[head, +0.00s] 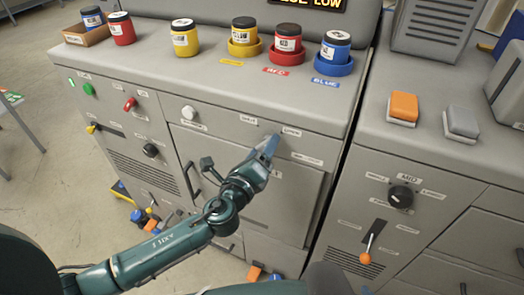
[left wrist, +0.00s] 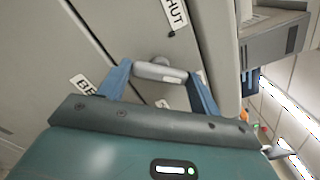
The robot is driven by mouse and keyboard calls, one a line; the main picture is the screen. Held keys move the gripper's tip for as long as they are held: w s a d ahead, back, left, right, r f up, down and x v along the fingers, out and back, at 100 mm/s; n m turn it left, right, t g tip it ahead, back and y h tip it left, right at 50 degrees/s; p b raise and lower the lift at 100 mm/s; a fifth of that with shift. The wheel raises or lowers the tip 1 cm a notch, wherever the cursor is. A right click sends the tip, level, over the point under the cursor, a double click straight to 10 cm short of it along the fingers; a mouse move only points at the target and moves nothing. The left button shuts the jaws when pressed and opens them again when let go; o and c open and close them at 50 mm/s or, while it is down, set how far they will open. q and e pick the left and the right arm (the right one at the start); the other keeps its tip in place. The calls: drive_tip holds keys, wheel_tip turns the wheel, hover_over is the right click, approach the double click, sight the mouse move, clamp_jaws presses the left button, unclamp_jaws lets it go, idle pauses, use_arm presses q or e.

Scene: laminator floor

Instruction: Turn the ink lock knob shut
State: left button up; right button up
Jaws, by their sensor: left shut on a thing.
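The ink lock knob (left wrist: 160,72) is a pale grey bar on the machine's grey front panel, lying between my two fingers in the left wrist view. My left gripper (left wrist: 161,76) is shut on it, with a blue finger at each end of the bar. A SHUT label (left wrist: 174,12) is above and right of the knob, and a partly hidden label (left wrist: 80,86) is at its left. In the head view my left gripper (head: 271,146) is at the upper panel and hides the knob. My right gripper is not in view.
Ink jars stand on the machine top, among them a blue jar (head: 335,46) and a red one (head: 288,38). A white knob (head: 189,112) and a door handle (head: 188,178) are left of my gripper. A second cabinet with a dial (head: 401,197) stands at the right.

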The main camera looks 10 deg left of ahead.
use_arm(q)
drive_tip(key=shift+n+b, duration=0.85)
drive_tip(key=shift+n, duration=7.55)
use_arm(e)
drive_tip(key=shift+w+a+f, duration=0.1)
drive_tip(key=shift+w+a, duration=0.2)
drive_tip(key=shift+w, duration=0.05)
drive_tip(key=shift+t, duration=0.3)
use_arm(q)
drive_tip(key=o, duration=1)
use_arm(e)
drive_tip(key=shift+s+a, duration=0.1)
use_arm(q)
drive_tip(key=shift+s, duration=0.1)
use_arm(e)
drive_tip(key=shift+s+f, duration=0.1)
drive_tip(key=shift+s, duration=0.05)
